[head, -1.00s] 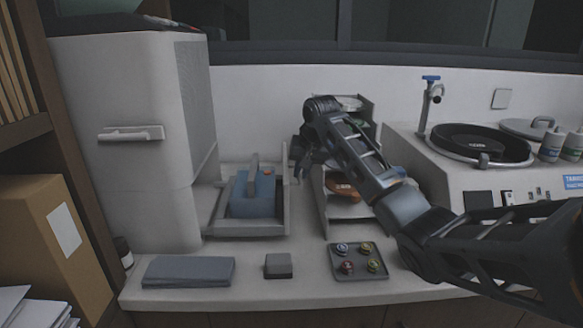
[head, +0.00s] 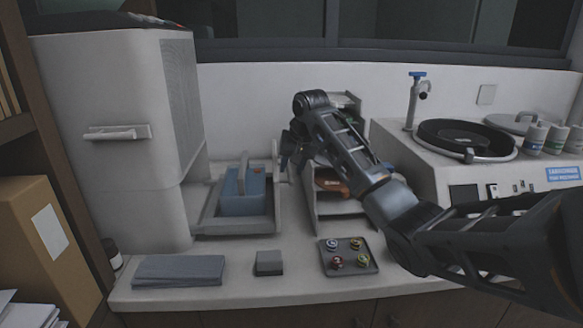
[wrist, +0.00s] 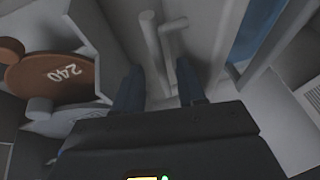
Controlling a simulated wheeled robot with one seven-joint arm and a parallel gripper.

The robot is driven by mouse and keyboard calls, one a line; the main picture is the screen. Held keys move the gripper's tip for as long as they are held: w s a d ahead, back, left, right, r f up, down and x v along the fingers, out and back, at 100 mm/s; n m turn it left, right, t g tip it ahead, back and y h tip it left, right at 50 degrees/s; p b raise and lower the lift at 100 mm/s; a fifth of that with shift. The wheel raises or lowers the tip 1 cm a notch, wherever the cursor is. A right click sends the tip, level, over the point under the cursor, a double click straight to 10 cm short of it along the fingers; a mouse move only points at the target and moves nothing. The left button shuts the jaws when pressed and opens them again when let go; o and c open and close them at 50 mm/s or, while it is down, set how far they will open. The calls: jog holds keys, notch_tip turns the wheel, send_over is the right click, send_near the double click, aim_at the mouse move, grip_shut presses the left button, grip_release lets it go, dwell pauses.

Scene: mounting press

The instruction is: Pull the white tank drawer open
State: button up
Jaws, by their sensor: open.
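The white tank drawer (head: 234,234) sticks out to the right from the foot of the tall white machine (head: 115,130). A blue tank (head: 243,190) with an upright handle sits in it. My gripper (head: 289,155) is at the right-hand front panel of the drawer, and my dark fingers are partly hidden behind my arm. In the wrist view my two fingers (wrist: 160,95) are apart, with the pale bar handle (wrist: 157,55) between them. Whether they touch it I cannot tell. A strip of the blue tank shows at the upper right there.
A shelf rack (head: 340,208) with brown discs stands close on the right of the drawer. In front lie a grey folded cloth (head: 180,271), a small grey block (head: 268,263) and a tray of small coloured pieces (head: 328,268). A white grinder unit (head: 440,160) stands at right.

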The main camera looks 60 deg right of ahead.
jog(key=v, duration=0.7)
jog(key=shift+b, duration=0.3)
jog(key=shift+s, duration=0.15)
